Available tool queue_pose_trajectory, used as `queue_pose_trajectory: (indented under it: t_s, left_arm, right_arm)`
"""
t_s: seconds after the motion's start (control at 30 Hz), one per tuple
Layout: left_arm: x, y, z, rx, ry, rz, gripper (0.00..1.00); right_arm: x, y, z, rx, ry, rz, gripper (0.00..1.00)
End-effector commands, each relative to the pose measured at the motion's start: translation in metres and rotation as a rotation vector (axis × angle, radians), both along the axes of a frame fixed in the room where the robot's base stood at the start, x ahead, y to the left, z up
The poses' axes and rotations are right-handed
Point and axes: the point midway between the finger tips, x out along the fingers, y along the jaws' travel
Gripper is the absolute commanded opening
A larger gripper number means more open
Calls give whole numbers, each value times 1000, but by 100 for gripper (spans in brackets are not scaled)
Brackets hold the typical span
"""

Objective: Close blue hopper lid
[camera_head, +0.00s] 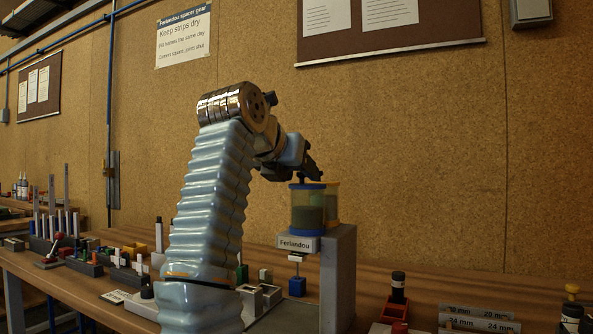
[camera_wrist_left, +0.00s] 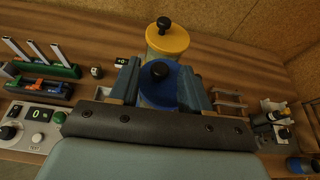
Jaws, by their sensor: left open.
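The blue hopper (camera_head: 307,208) is a clear canister with dark contents and a blue rim, on top of a grey stand. Its blue lid (camera_wrist_left: 172,77) with a black knob (camera_wrist_left: 160,69) shows in the left wrist view, between my fingers. My left gripper (camera_head: 312,172) is just above the hopper in the head view. In the left wrist view my left gripper (camera_wrist_left: 158,90) is open, one finger on each side of the blue lid. I cannot tell whether the fingers touch it or whether the lid is fully seated. My right gripper is not in view.
A yellow-lidded hopper (camera_wrist_left: 167,42) stands right behind the blue one. The grey stand (camera_head: 338,275) carries a "Ferlandou" label (camera_head: 296,243). Racks and small parts crowd the bench at left, with a green rack (camera_wrist_left: 45,70) in the wrist view. Labelled blocks (camera_head: 480,318) lie at right.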

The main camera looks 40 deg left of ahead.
Motion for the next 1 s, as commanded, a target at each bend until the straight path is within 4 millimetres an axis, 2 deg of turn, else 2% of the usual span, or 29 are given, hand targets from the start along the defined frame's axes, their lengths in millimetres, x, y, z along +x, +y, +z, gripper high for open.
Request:
queue_pose_trajectory:
  t_s: [0.13,0.23,0.5,0.6,0.8,1.0]
  left_arm:
    - [-7,-2,4,1,-2,0,47]
    - [-20,-6,10,1,-5,-2,47]
    - [-82,-25,39,-1,-6,-6,47]
    - [-99,-29,45,-1,-5,-6,47]
    - [-117,-33,51,0,-1,-3,47]
    - [-123,-34,53,0,0,0,47]
  right_arm:
    - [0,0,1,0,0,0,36]
    - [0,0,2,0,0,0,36]
    - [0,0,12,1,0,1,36]
    - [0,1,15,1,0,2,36]
    - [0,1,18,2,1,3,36]
    - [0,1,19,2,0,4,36]
